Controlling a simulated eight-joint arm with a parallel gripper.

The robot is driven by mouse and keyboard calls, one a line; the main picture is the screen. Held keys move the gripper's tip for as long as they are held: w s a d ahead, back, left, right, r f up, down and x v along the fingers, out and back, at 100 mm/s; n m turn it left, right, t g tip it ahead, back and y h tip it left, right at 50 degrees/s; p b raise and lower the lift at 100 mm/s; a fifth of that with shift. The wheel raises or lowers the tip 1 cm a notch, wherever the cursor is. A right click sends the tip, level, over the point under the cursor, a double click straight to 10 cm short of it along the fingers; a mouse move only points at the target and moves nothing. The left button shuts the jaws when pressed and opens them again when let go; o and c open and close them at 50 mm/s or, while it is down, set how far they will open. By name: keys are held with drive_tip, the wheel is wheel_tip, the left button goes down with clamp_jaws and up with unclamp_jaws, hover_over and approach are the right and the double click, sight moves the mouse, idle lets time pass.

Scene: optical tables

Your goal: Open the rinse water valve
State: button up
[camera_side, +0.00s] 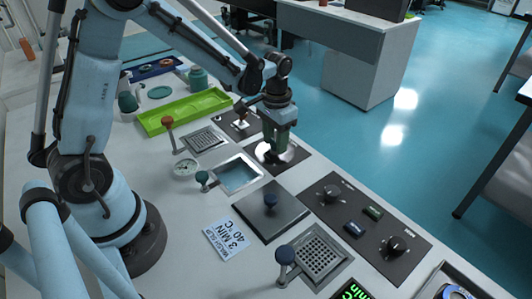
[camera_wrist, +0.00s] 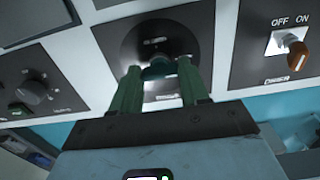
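No valve can be read as the rinse water valve by a label. Levers with ball knobs stand by the sinks in the side view: a red-brown one (camera_side: 168,121) by a grating, a teal one (camera_side: 202,178) by the open basin (camera_side: 238,174), and a dark blue one (camera_side: 285,255) by the front grating. My gripper (camera_side: 276,150) points down over a dark panel with a pale round plate. In the wrist view its green fingers (camera_wrist: 158,72) stand apart, with a small teal knob (camera_wrist: 158,67) between their tips. Whether they touch it is unclear.
An OFF/ON switch with an orange handle (camera_wrist: 299,57) sits close right in the wrist view. A green tray (camera_side: 185,112) lies behind.

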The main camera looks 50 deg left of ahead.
sight(275, 142)
drive_tip(key=o, duration=0.4)
wheel_tip(275, 142, up, 12)
drive_tip(key=shift+r, duration=0.1)
idle(0.6)
drive_tip(key=shift+s, duration=0.1)
drive_tip(key=shift+s+d+t, duration=0.5)
drive_tip(key=shift+s+t, duration=0.7)
drive_tip(key=shift+s, duration=0.6)
drive_tip(key=shift+s+d+t, duration=0.5)
drive_tip(key=shift+s+t, duration=0.7)
drive_tip(key=shift+s, duration=0.55)
drive_tip(key=shift+s+d+t, duration=0.5)
drive_tip(key=shift+s+t, duration=0.7)
drive_tip(key=shift+s, duration=0.6)
